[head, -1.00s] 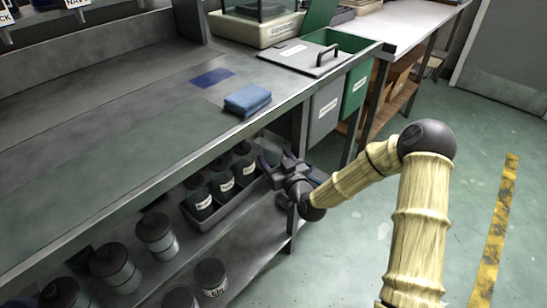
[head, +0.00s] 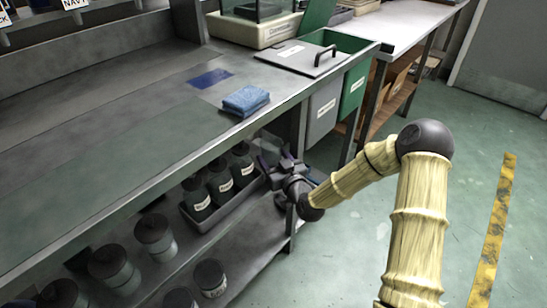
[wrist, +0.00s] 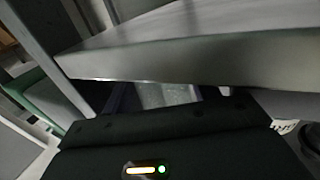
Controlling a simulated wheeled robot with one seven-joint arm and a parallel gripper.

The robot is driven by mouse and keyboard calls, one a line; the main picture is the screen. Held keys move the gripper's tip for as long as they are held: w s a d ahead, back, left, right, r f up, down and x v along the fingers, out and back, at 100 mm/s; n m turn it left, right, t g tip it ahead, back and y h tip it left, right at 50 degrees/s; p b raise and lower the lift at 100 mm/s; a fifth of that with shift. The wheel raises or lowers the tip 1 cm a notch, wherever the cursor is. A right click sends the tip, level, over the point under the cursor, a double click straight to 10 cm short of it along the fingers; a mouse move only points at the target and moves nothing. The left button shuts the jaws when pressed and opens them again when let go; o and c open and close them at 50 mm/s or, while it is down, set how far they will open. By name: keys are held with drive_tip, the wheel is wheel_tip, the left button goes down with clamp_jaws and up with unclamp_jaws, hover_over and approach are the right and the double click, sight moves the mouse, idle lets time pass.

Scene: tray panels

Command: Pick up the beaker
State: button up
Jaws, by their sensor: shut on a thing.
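A clear, greyish beaker (wrist: 166,95) shows between the fingers of my gripper (wrist: 164,92) in the wrist view, partly hidden by the gripper body. In the head view, my gripper (head: 276,160) reaches under the bench top, at the right end of the lower shelf. Its fingers are shut on the beaker. In that view the beaker is mostly hidden by the bench edge and the gripper, so its height over the shelf is hard to tell.
The bench edge (head: 165,164) runs just above my gripper. A grey tray (head: 226,209) with dark labelled bottles (head: 221,181) stands left of it. Several lidded jars (head: 155,236) stand on the lower shelf. Grey and green bins (head: 323,112) stand beyond. The floor at right is clear.

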sight(277, 153)
drive_tip(key=shift+r, duration=0.15)
drive_tip(key=shift+r+p, duration=0.95)
drive_tip(key=shift+r, duration=0.65)
drive_tip(key=shift+s+d+r, duration=0.1)
drive_tip(key=shift+s, duration=0.05)
drive_tip(key=p+v, duration=0.4)
drive_tip(key=v, duration=0.9)
drive_tip(key=shift+r+p, duration=0.15)
drive_tip(key=shift+p, duration=0.2)
drive_tip(key=shift+s+d+p, duration=0.2)
drive_tip(key=shift+s+p, duration=0.05)
drive_tip(key=shift+p, duration=0.45)
drive_tip(key=shift+p+v, duration=2.05)
drive_tip(key=shift+p, duration=0.45)
